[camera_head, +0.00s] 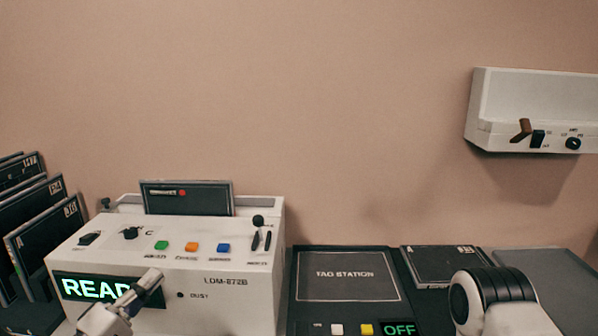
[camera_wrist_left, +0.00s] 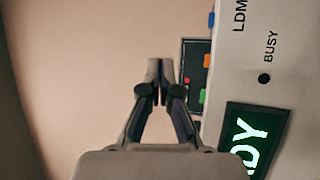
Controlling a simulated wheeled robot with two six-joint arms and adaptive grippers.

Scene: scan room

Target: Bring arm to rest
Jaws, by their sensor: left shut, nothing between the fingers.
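My left gripper (camera_head: 153,278) is at the lower left of the head view, in front of the white machine (camera_head: 235,285) marked LDM-872B. It covers the end of the machine's green lit display (camera_head: 85,287), where "READ" shows. In the left wrist view the fingers (camera_wrist_left: 160,75) are together and empty. The machine's front (camera_wrist_left: 285,60) fills the right side there, with "DY" lit on the display (camera_wrist_left: 255,135). A white and black part of my right arm (camera_head: 490,300) shows at the lower right; its gripper is out of view.
Dark panels (camera_head: 45,240) stand in a row at far left. A dark plate (camera_head: 187,199) stands on the machine's top. The tag station (camera_head: 345,277) shows "OFF", with another dark plate (camera_head: 445,265) beside it. A white wall box (camera_head: 540,105) hangs upper right.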

